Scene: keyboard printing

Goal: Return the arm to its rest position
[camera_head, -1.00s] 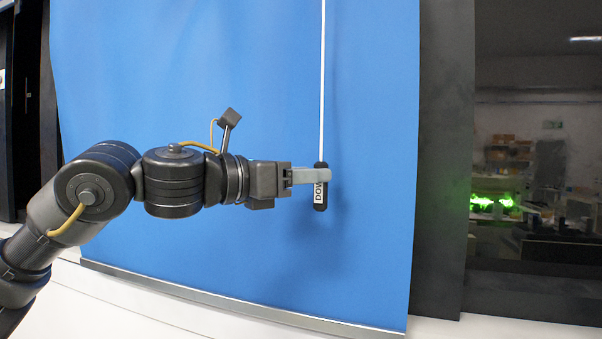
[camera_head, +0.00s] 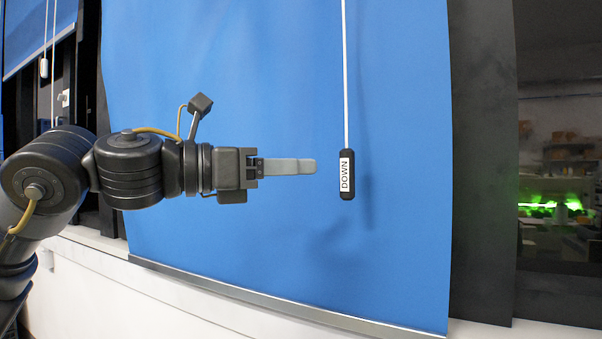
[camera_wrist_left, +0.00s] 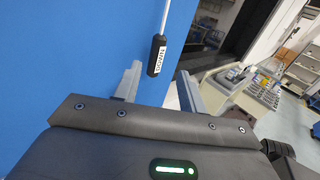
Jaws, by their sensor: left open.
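My left gripper (camera_head: 312,166) reaches in from the left in the head view, level with a black cord pull (camera_head: 347,175) that has a white "DOWN" label. A clear gap lies between the fingertips and the pull. In the left wrist view the two fingers of my left gripper (camera_wrist_left: 160,88) stand apart, with nothing held. The pull (camera_wrist_left: 156,56) hangs beyond the fingers there. The pull hangs on a white cord (camera_head: 345,75) in front of a blue blind (camera_head: 270,80). My right gripper is in neither view.
The blind ends in a metal bottom bar (camera_head: 280,305) above a white sill. A dark window frame (camera_head: 481,160) stands on the right. Another cord pull (camera_head: 43,68) hangs at the far left. In the left wrist view, desks and shelves show in the room beyond.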

